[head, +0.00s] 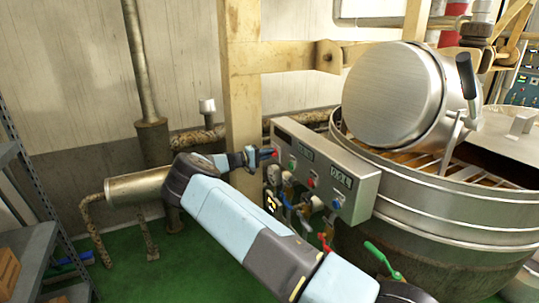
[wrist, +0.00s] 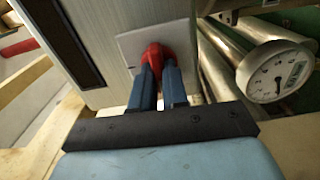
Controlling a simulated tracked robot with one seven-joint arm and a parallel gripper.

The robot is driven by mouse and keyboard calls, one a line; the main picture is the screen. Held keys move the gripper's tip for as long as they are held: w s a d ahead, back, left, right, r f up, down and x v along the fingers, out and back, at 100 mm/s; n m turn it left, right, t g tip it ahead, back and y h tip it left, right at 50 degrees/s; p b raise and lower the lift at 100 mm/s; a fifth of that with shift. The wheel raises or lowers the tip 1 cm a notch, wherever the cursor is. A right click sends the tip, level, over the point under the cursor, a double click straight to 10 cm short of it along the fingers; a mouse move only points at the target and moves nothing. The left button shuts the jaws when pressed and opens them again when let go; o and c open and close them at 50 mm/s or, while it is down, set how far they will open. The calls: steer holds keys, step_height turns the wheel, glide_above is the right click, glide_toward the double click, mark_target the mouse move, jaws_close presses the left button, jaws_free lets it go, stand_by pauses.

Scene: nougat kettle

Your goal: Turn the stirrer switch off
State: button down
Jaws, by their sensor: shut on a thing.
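The red stirrer switch (wrist: 154,54) sits on a pale square plate on the grey control box, in the wrist view. My gripper (wrist: 157,75) has its two blue fingers shut on the red knob. In the head view my gripper (head: 268,154) reaches the left end of the control box (head: 345,185), where a bit of red shows at the fingertips. The fingers cover part of the knob, and its exact turn angle is hard to tell.
A large steel kettle (head: 440,210) with a steel drum (head: 395,95) stands right of the box. Pipes and valves with coloured handles hang below the box. A round gauge (wrist: 277,76) is right of my fingers. A metal shelf (head: 40,220) stands at the left.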

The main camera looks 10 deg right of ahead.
steer(key=shift+a+f+n, duration=0.15)
steer(key=shift+a+n, duration=0.1)
steer(key=shift+n, duration=0.15)
steer(key=c, duration=1.4)
jaws_free()
steer(key=shift+o, duration=1.3)
steer(key=shift+d, duration=0.15)
steer(key=v, duration=1.3)
steer(key=shift+a, duration=0.4)
steer(key=shift+s+f, duration=0.1)
steer(key=shift+s, duration=0.05)
